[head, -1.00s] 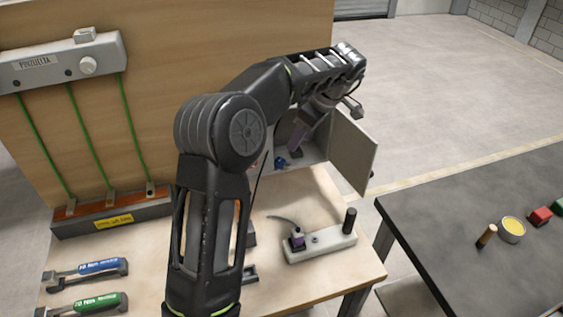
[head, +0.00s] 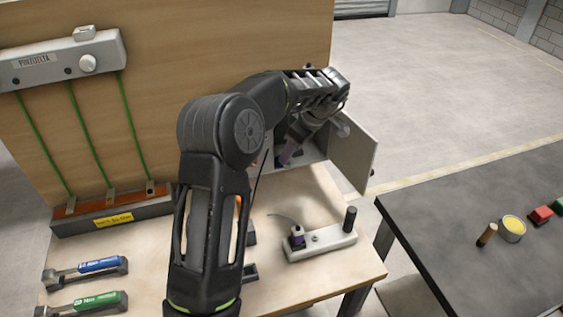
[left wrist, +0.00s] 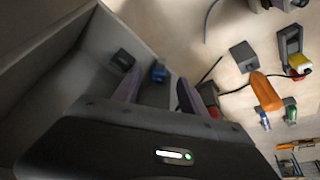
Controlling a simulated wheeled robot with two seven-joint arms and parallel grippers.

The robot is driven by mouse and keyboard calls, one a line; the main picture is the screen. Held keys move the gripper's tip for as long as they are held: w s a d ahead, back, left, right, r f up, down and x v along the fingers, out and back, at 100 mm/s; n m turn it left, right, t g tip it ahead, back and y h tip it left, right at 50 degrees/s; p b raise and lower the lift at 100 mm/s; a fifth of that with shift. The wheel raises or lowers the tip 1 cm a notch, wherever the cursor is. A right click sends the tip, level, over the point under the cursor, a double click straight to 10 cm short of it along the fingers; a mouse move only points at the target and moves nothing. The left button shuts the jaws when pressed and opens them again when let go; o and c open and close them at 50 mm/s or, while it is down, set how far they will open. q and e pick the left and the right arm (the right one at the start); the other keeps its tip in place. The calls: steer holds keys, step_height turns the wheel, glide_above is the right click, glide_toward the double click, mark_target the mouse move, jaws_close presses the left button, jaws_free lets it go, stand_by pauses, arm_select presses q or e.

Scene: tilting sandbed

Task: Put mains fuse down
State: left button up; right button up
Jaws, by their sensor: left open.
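My left gripper (head: 287,154) reaches into the open grey cabinet (head: 318,172). In the left wrist view its two purplish fingers (left wrist: 158,84) stand apart with nothing held between them. A small blue object (left wrist: 158,72), perhaps the mains fuse, sits in the cabinet just beyond the gap between the fingertips. A black block (left wrist: 122,59) is beside it, near the left finger. In the head view my arm and gripper hide the blue object. I cannot tell whether the fingers touch anything. My right gripper is in neither view.
The cabinet door (head: 353,157) stands open on the right. A pale block with a black post (head: 322,243) lies on the bench in front. Blue (head: 98,266) and green (head: 98,300) handled tools lie at left. An orange-handled tool (left wrist: 266,91) shows in the wrist view.

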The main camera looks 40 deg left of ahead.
arm_select(q)
steer(key=p+x, duration=0.1)
steer(key=x, duration=0.4)
steer(key=shift+d, duration=0.1)
stand_by(0.4)
jaws_close()
stand_by(0.4)
